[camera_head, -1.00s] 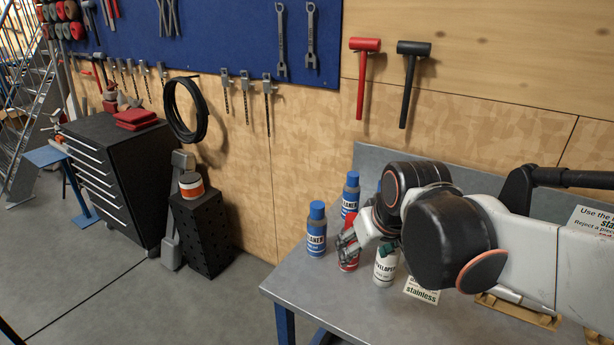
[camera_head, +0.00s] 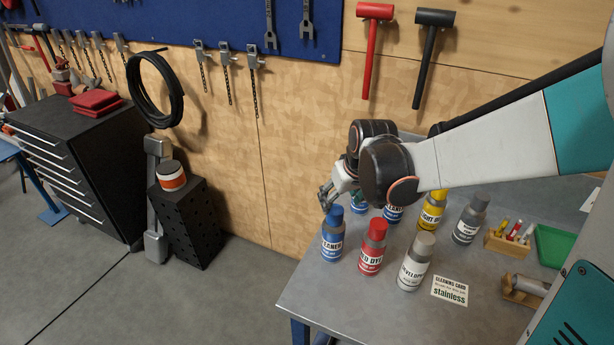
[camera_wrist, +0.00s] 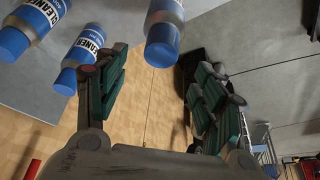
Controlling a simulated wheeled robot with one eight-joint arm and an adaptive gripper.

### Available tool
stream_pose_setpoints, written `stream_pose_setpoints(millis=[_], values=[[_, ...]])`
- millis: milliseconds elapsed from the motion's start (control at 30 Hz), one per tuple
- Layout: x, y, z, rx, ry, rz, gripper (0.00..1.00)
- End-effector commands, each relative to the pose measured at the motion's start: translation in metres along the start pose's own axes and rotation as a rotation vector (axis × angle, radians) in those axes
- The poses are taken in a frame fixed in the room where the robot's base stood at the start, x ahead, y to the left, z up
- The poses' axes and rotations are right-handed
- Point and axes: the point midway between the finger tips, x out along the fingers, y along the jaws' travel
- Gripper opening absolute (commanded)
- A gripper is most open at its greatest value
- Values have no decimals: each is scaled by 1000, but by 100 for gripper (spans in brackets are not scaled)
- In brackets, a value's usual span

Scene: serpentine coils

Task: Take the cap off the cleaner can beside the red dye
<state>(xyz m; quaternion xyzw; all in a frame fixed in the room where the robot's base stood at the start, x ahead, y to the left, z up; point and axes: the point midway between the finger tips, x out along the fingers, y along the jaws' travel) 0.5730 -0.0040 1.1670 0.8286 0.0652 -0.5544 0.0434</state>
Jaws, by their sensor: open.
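My gripper (camera_head: 328,198) is open and empty, above and slightly behind that blue cap in the head view. In the wrist view my gripper (camera_wrist: 162,68) shows its two fingers spread wide. Two more cleaner cans (camera_wrist: 85,50) stand further left there.
Behind are two other cleaner cans (camera_head: 393,214), a yellow can (camera_head: 431,212) and a grey can (camera_head: 467,224). A white developer can (camera_head: 414,264) stands right of the red dye. A sign card (camera_head: 450,290) lies in front. The plywood wall (camera_head: 300,170) is behind the table.

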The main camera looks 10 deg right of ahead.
Motion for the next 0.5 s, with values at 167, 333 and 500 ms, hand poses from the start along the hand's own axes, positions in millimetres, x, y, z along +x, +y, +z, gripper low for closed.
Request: stream_pose_setpoints(millis=[167, 333, 500], values=[[19, 0, 0, 0, 0, 0, 63], [28, 0, 1, 0, 0, 0, 63], [53, -1, 3, -1, 0, 0, 63]])
